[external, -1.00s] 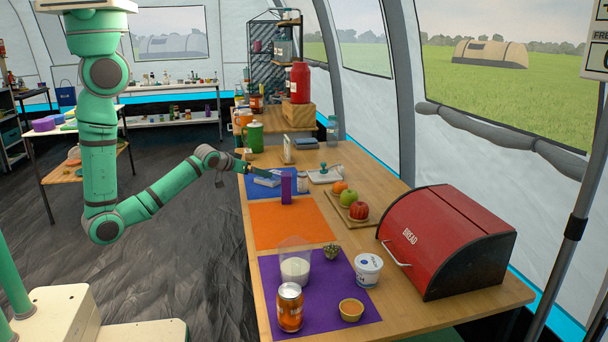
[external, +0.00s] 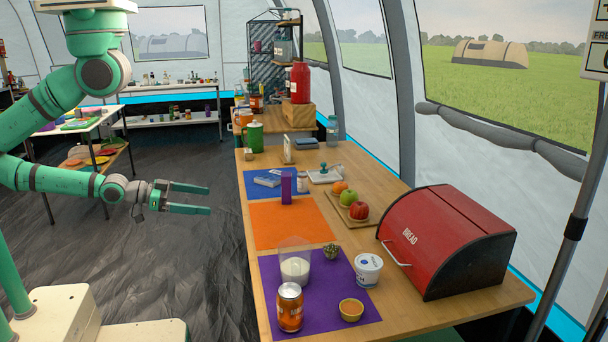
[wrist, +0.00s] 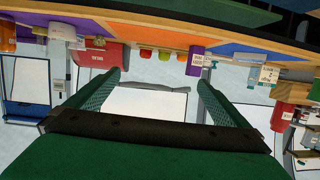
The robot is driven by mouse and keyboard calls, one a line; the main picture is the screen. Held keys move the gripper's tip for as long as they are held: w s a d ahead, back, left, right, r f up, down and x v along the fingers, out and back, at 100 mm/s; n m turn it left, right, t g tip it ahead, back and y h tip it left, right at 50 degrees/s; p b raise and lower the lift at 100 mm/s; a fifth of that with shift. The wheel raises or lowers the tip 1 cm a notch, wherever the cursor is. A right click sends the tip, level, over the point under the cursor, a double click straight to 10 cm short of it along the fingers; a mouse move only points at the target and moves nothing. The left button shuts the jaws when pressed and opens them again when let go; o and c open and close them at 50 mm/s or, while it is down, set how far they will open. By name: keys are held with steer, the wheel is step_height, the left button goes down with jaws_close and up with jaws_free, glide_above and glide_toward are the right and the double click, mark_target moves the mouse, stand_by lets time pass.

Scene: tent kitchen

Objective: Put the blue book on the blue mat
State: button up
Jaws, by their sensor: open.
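The blue mat (external: 254,190) lies on the left side of the long wooden table, beyond the orange mat. A small, flat, book-like thing in pale blue and white (external: 267,181) lies on it; I take this for the blue book, though it is small in view. A purple upright box (external: 286,188) stands near the mat's front right; it also shows in the wrist view (wrist: 195,60). My gripper (external: 209,200) is open and empty, off the table's left edge and apart from the mat. Its two fingers are spread in the wrist view (wrist: 160,80).
Another flat blue-grey thing (external: 306,143) lies farther back on the table. The orange mat (external: 285,228) is mostly bare. A red bread box (external: 450,240) fills the right side.

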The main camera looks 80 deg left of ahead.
steer(key=shift+m+t+h, duration=0.3)
steer(key=shift+h, duration=0.2)
steer(key=s+d+r, duration=0.2)
steer(key=s+r, duration=0.1)
steer(key=shift+s, duration=0.3)
